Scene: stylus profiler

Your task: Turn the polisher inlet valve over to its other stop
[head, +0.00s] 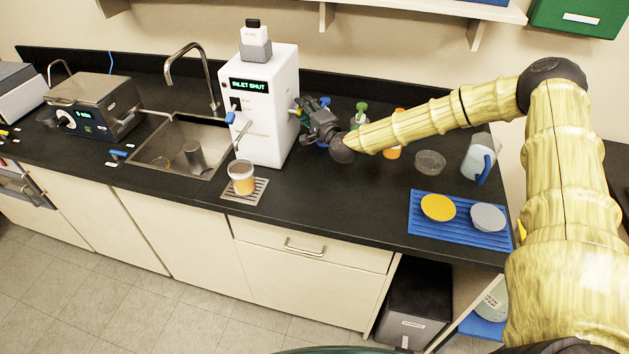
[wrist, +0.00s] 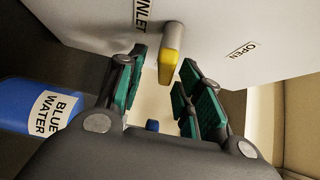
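The white polisher (head: 268,125) stands on the dark counter, and its display reads "INLET SHUT". My gripper (head: 306,115) is at its right side in the head view, where the inlet valve is hard to make out. In the wrist view the valve lever (wrist: 170,60) has a grey shaft and a yellow end, on the white panel between an "INLET" label and an "OPEN" label. My gripper (wrist: 162,82) is open, with its green-padded fingers on either side of the yellow end. Gaps show on both sides of the lever. The lever's full pivot is not clear.
A blue container labelled "BLUE WATER" (wrist: 40,107) is close to my left finger in the wrist view. A beaker of amber liquid (head: 242,178) stands before the polisher. A green-topped bottle (head: 361,112) and an orange one (head: 394,148) stand near my arm. The counter's front middle is clear.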

